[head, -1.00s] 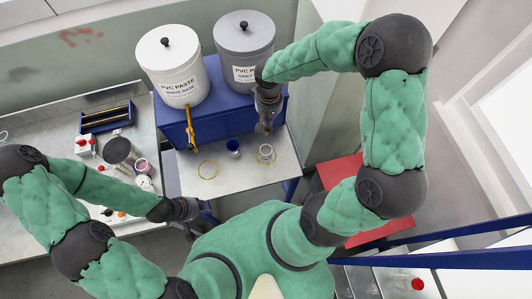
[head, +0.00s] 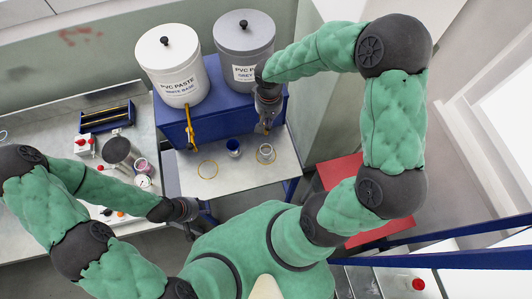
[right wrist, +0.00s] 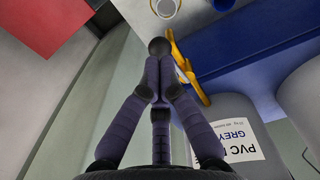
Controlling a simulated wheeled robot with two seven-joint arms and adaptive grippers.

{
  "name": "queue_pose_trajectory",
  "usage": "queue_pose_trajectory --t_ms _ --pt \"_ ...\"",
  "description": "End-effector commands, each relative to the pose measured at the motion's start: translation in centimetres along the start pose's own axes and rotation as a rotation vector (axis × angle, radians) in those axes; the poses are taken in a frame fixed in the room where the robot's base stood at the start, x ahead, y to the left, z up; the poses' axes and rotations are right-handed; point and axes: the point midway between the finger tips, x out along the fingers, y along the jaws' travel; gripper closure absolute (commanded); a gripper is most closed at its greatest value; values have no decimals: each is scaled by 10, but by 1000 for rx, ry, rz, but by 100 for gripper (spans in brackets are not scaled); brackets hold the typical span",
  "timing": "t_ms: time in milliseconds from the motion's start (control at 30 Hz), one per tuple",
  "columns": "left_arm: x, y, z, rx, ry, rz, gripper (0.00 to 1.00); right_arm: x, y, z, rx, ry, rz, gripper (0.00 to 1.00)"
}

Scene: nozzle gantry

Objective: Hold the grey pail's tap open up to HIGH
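The grey pail (head: 245,38) stands on a blue stand, beside the white pail (head: 172,66). Its yellow tap (right wrist: 186,66) shows in the right wrist view, just right of my right fingertips. My right gripper (right wrist: 158,62) is drawn together in front of the tap, with a dark rounded end at its tips. Contact with the tap is unclear. In the head view my right gripper (head: 266,122) hides most of this tap. A clear cup (head: 266,153) stands below it; its fill and marks are too small to read. My left gripper (head: 190,212) is low at left, its fingers unclear.
The white pail's yellow tap (head: 188,124) hangs to the left. A blue cup (head: 233,148) and an empty yellow ring (head: 208,169) are on the pale shelf (head: 245,180). A bench with small tools (head: 110,150) is at left, a red surface (head: 342,172) at right.

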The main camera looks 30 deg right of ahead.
Motion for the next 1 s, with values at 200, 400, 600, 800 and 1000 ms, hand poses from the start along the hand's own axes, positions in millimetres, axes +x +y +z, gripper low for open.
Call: queue_pose_trajectory --t_ms 200,400,600,800,1000 --pt "11 -4 0 0 0 0 60 12 0 0 0 0 0 100" --pt "18 -6 -1 0 0 0 60 20 0 0 0 0 0 100" --pt "26 -9 -1 0 0 0 60 29 0 0 0 0 0 100" --pt "33 -12 -1 0 0 0 60 37 0 0 0 0 0 100" --pt "35 -12 -1 0 0 0 60 40 0 0 0 0 0 100"
